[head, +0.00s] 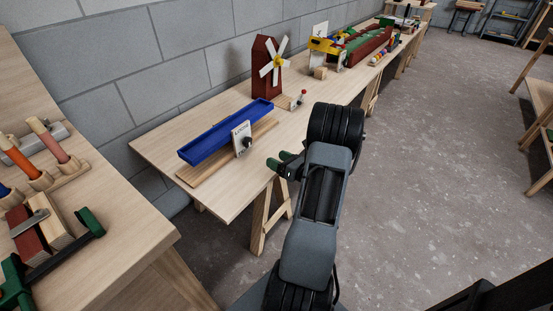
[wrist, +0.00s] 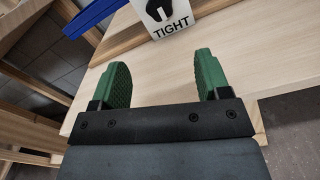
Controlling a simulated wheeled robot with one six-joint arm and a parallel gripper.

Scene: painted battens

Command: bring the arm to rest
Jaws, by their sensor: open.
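My gripper (wrist: 161,80) shows in the wrist view with its two green fingers apart and nothing between them. In the head view my gripper (head: 281,163) is at the near edge of the long table, partly hidden by my own arm. It is just right of a white sign (head: 241,139) with a black knob. The same sign (wrist: 168,17) reads "TIGHT" at the top of the wrist view, ahead of the fingers and apart from them.
The long table (head: 160,148) runs along a grey block wall. A red windmill (head: 264,68) stands on it, with coloured toys farther back. A nearer bench (head: 125,237) at left holds a clamp (head: 92,222) and handled tools. The concrete floor at right is open.

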